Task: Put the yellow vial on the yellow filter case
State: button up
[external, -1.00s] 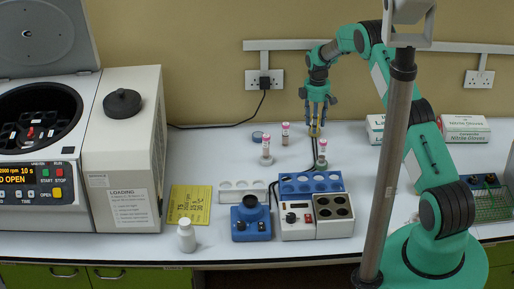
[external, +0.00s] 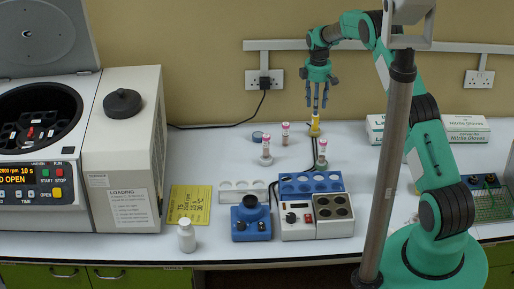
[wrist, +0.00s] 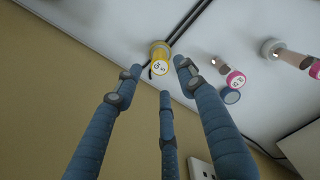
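The yellow vial (external: 315,119) stands upright at the back of the bench, with a yellow labelled cap (wrist: 160,67) facing me in the wrist view. A wider yellow round piece, seemingly the yellow filter case (external: 315,132), shows at its foot; it also shows behind the cap in the wrist view (wrist: 157,46). The vial appears to stand on it, though the contact is too small to see clearly. My gripper (external: 316,103) is above the vial, pointing down. Its three blue fingers are spread and empty in the wrist view (wrist: 159,77), apart from the cap.
A blue rack (external: 311,183) and heater block (external: 318,217) are in front. A black cable (external: 225,125) runs behind. Glove boxes (external: 464,129) are at right.

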jog(key=shift+r, duration=1.85)
jog(key=s+d+r+m+t, duration=0.15)
jog(key=s+d+r, duration=0.25)
jog(key=s+r, duration=0.5)
jog(key=s+d+r+m, duration=0.3)
jog(key=s+d+r, duration=0.2)
jog(key=r, duration=0.8)
jog(key=s+d+r+m+t, duration=0.1)
jog(key=s+d+r+m, duration=0.25)
jog(key=s+r, duration=0.55)
jog(key=s+d+r+m+t, duration=0.1)
jog(key=s+d+r+m, duration=0.15)
jog(key=s+r, duration=0.4)
jog(key=s+d+r+m+t, duration=0.1)
jog(key=s+d+r, duration=0.25)
jog(key=s, duration=0.65)
jog(key=s+d+f+m, duration=0.2)
jog(key=s, duration=0.7)
jog(key=s+d+f+m+t, duration=0.1)
jog(key=s+d+f+m, duration=0.1)
jog(key=s, duration=0.8)
jog(key=shift+s+d+f, duration=0.15)
jog(key=shift+f, duration=0.1)
